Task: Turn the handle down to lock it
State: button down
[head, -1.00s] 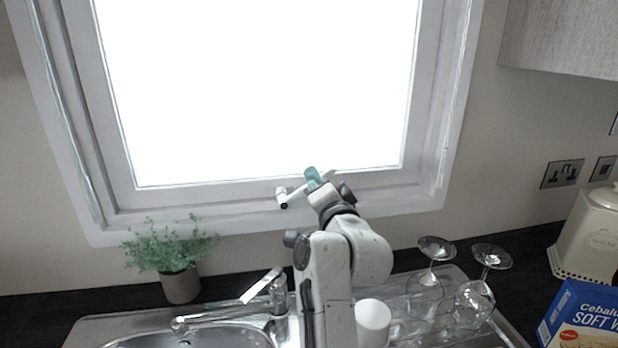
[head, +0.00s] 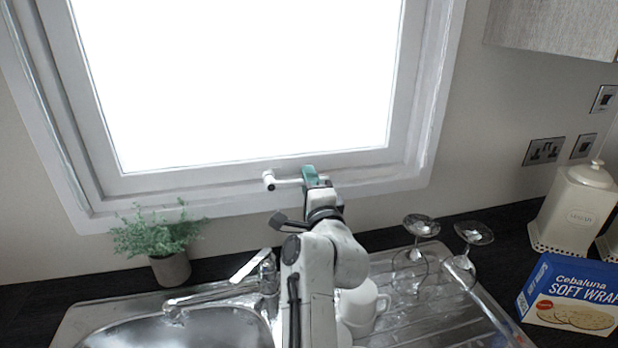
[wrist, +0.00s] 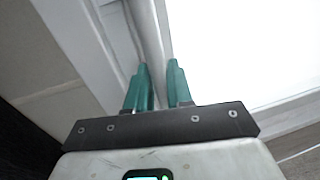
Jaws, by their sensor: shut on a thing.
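The white window handle (head: 287,182) is on the bottom rail of the window frame. In the head view its round end (head: 268,179) is at the left and its lever runs nearly level to the right, into my gripper (head: 309,175). My gripper has teal fingers and is shut on the lever. In the wrist view the pale bar of the handle (wrist: 150,35) runs between the two fingertips (wrist: 158,72). The part of the lever behind the fingers is hidden in the head view.
Below the window are a potted plant (head: 170,268), a tap (head: 225,290) and a sink (head: 180,333). A white mug (head: 358,306) and upturned glasses (head: 420,226) stand on the drainer.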

jog(key=shift+f, duration=0.2)
jog(key=c, duration=1.2)
grip_release()
jog(key=shift+r, duration=0.1)
jog(key=shift+o, duration=0.2)
jog(key=b+v, duration=0.1)
jog(key=v, duration=0.9)
jog(key=shift+s, duration=0.35)
jog(key=shift+d, duration=0.1)
